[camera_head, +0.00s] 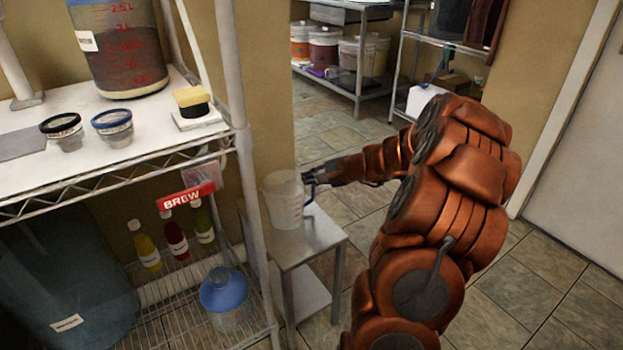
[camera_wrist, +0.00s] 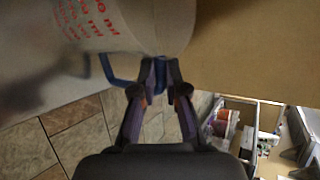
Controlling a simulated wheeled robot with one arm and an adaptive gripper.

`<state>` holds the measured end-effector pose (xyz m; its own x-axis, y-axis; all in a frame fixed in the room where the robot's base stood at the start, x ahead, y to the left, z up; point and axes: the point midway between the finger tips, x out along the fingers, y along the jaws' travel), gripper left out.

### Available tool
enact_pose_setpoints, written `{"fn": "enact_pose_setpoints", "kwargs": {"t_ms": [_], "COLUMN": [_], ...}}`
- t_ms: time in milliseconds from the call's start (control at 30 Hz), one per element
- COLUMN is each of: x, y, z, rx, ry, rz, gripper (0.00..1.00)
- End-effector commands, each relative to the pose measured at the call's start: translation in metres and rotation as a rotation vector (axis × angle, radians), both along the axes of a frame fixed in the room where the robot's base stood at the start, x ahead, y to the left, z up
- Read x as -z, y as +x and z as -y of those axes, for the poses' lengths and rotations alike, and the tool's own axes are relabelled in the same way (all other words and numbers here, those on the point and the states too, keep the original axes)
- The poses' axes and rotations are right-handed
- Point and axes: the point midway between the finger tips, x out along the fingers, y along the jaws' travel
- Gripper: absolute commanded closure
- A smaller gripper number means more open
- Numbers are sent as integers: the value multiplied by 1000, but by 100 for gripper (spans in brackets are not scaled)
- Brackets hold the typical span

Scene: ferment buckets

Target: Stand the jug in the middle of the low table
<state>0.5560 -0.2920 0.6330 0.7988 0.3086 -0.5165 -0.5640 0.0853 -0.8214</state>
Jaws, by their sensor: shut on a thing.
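The jug (camera_head: 283,203) is translucent with red markings and a blue handle. It is upright over the top of the low table (camera_head: 322,240), a small grey metal stand beside the shelf rack. I cannot tell whether its base touches the tabletop. My gripper (camera_head: 309,184) reaches in from the right and is shut on the handle. In the wrist view, the jug (camera_wrist: 125,22) fills the upper left, and the fingertips of my gripper (camera_wrist: 161,68) close on the blue handle (camera_wrist: 122,80). The jug hides the back part of the tabletop.
A white-topped shelf rack (camera_head: 120,155) stands close on the left, its post (camera_head: 247,190) near the jug. A tan wall (camera_head: 265,90) rises behind the table. Tiled floor (camera_head: 530,270) is clear on the right.

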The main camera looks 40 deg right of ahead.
Motion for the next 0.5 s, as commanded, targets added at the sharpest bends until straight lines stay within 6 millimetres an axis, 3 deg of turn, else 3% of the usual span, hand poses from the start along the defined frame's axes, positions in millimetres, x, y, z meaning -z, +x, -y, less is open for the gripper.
{"fn": "enact_pose_setpoints", "kwargs": {"t_ms": [100, 133, 367, 500], "x": [2, 2, 1, 1], "y": [0, 0, 0, 0], "z": [0, 0, 0, 0], "rx": [0, -1, -1, 0], "ry": [1, 1, 1, 1], "rz": [0, 0, -1, -1], "gripper": [100, 87, 63, 62]}}
